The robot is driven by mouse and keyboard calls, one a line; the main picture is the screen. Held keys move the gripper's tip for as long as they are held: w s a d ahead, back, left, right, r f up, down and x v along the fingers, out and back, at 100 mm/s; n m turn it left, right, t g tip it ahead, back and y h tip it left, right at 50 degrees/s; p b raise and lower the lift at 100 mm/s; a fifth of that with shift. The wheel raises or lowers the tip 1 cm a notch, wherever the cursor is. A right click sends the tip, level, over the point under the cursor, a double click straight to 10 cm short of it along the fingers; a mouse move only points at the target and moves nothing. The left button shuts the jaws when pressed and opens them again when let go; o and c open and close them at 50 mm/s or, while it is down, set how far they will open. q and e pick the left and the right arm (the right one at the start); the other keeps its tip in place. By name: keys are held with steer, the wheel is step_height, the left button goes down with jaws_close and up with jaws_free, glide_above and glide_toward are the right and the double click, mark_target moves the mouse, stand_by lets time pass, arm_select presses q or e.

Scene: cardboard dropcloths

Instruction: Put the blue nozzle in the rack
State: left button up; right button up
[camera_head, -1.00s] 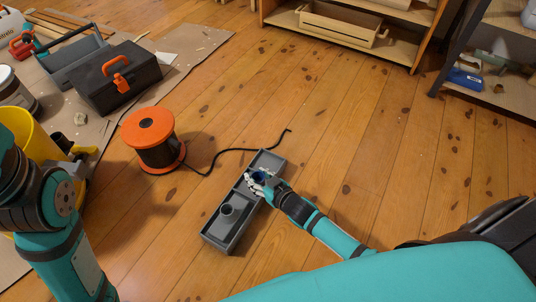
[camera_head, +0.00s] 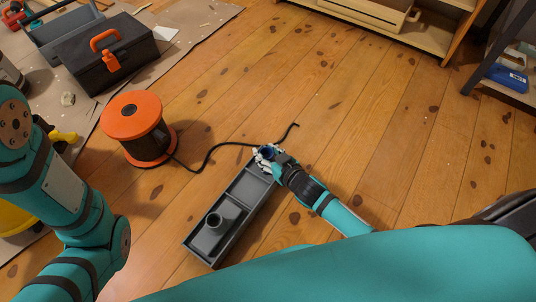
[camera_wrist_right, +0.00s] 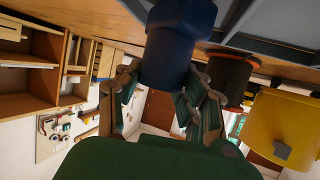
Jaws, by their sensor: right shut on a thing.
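The blue nozzle (camera_head: 268,152) is in my right gripper (camera_head: 266,156) at the far end of the grey rack (camera_head: 262,197). In the right wrist view the dark blue nozzle (camera_wrist_right: 178,45) sits between the two fingers of the gripper (camera_wrist_right: 165,98). The rack's grey underside or wall (camera_wrist_right: 275,22) fills the top of that view. The gripper covers the rack's far compartment in the head view, so I cannot tell whether the nozzle is inside or above it. The middle compartment looks empty. My left gripper is out of view.
An orange cable reel (camera_head: 133,117) with a black cord (camera_head: 213,150) lies left of the rack. A black toolbox (camera_head: 110,62) is farther back. The wooden floor on the right is clear.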

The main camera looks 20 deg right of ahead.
stand_by(0.3)
steer(key=shift+f, duration=0.2)
steer(key=o, duration=1.2)
